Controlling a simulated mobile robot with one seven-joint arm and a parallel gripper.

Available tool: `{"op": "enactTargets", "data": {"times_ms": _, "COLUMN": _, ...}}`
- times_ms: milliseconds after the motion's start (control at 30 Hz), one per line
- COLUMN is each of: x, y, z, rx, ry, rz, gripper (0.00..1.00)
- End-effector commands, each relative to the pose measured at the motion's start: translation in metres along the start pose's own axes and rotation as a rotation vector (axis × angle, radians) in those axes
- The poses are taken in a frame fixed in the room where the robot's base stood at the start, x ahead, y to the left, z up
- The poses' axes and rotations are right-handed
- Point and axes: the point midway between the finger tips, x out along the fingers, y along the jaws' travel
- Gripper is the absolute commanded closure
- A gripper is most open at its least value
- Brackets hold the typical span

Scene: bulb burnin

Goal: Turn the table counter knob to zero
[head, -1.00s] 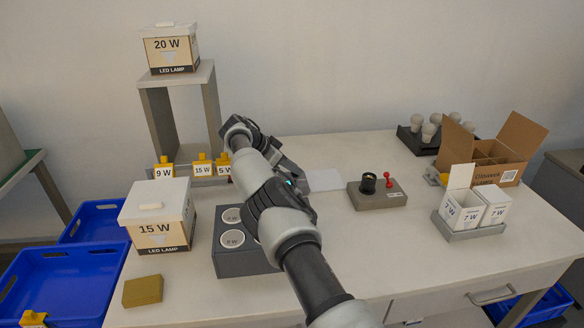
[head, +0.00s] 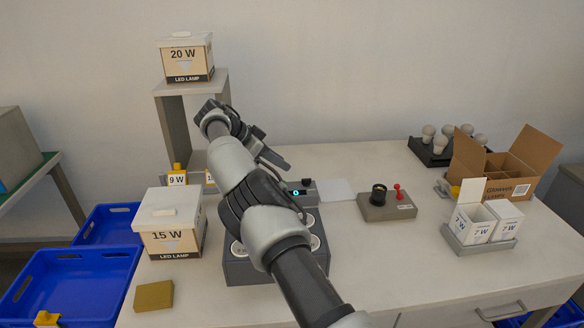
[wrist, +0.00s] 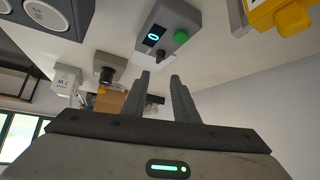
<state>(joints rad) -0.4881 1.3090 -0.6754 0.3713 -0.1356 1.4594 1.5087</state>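The table counter (wrist: 170,22) is a small grey box with a lit display, a green button and a dark knob (wrist: 158,57). The display (wrist: 153,38) appears to read 0. In the head view the counter (head: 308,194) stands on the table just right of my arm, partly hidden by it; its lit display also shows there. My gripper (wrist: 159,76) is open and empty. In the wrist view its two fingers point toward the knob side of the counter, with the fingertips close to the knob. I cannot tell whether they touch it.
A grey socket base (head: 387,206) with a red lever stands to the right. A dark tray of round holders (head: 250,270) lies under my arm. The 15 W box (head: 170,225) and the yellow-tagged 9 W holder (head: 177,179) are at left.

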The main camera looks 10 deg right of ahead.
Motion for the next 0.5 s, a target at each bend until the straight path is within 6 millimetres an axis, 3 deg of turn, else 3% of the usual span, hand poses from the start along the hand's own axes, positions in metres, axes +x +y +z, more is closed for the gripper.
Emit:
{"op": "enactTargets", "data": {"times_ms": 33, "x": -0.014, "y": -0.001, "z": -0.003, "rx": 0.000, "ry": 0.000, "rz": -0.003, "gripper": 0.73}}
{"op": "enactTargets", "data": {"times_ms": 200, "x": -0.039, "y": 0.000, "z": -0.002, "rx": -0.001, "ry": 0.000, "rz": 0.000, "gripper": 0.73}}
{"op": "enactTargets", "data": {"times_ms": 500, "x": -0.050, "y": 0.000, "z": 0.000, "rx": -0.001, "ry": 0.001, "rz": 0.001, "gripper": 0.73}}
